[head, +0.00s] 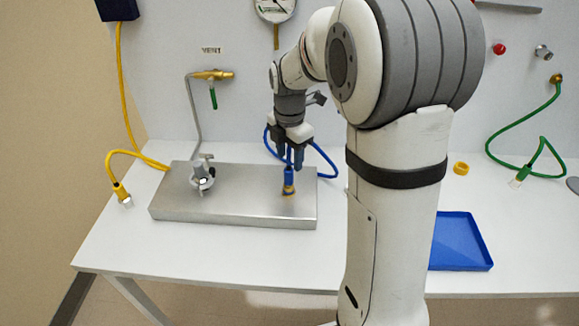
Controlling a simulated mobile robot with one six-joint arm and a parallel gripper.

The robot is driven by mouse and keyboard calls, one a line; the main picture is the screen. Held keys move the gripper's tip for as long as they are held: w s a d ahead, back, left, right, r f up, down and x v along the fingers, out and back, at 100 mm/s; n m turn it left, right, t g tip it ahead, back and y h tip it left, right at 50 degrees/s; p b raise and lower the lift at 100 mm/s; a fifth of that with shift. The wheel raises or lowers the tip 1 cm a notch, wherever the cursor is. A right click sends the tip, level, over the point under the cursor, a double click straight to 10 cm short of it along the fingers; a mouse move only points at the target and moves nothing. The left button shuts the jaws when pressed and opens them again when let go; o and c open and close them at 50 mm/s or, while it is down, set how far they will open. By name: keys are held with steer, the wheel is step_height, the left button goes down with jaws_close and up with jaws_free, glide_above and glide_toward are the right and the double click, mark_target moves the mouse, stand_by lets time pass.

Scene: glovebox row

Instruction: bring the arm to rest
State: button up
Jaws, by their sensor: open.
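My gripper (289,158) points down above the right part of a metal plate (240,211) on the white table. Its jaws are open, with their tips around or just above a blue connector (289,177) that stands upright on the plate. I cannot tell whether the fingers touch it. A blue hose (325,160) loops behind my gripper and seems to run to the connector. The connector's lower end is brass-coloured and meets the plate. My arm reaches in from the right and hides part of the table and wall.
A metal fitting (202,178) stands on the plate's left part, beside a grey pipe (192,115). A yellow hose (123,90) hangs at left, a green hose (517,130) at right. A yellow ring (461,168) and a blue tray (462,243) lie right of my arm. The table's front left is clear.

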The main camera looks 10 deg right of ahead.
steer(key=shift+r, duration=1.05)
steer(key=shift+s, duration=0.1)
steer(key=s+r+m+t, duration=0.3)
steer(key=s+m, duration=1.8)
steer(key=m, duration=0.2)
steer(key=shift+d, duration=0.3)
steer(key=shift+s, duration=0.1)
steer(key=shift+c, duration=0.2)
